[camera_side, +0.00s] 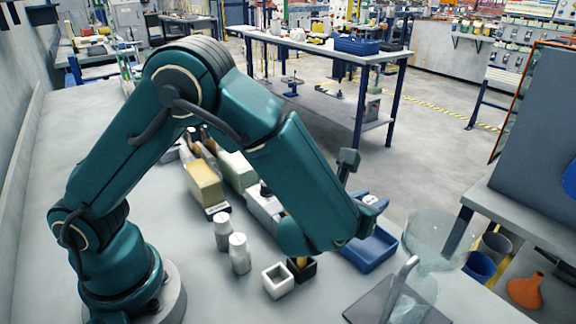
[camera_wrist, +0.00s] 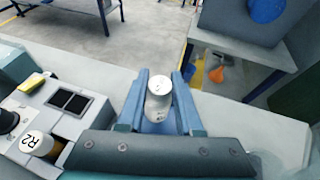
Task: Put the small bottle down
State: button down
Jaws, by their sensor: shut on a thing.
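In the wrist view my gripper (camera_wrist: 159,80) has its two blue fingers on either side of a small white bottle (camera_wrist: 158,100) and is shut on it. The bottle's pale round top faces the camera. A blue surface shows just below the bottle. In the side view my gripper (camera_side: 369,207) is at the blue tray (camera_side: 372,262), with the bottle's whitish top (camera_side: 371,199) just visible. The bottle's base is hidden, so I cannot tell whether it touches the tray.
Two white bottles (camera_side: 239,254) stand left of a white square cup (camera_side: 278,281) and a black square holder (camera_side: 302,269). A clear glass funnel (camera_side: 430,235) stands right of the tray. A bottle marked R2 (camera_wrist: 38,143) is at lower left in the wrist view.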

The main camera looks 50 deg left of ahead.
jog(key=shift+f, duration=1.55)
jog(key=shift+f, duration=0.15)
jog(key=c, duration=0.6)
grip_release()
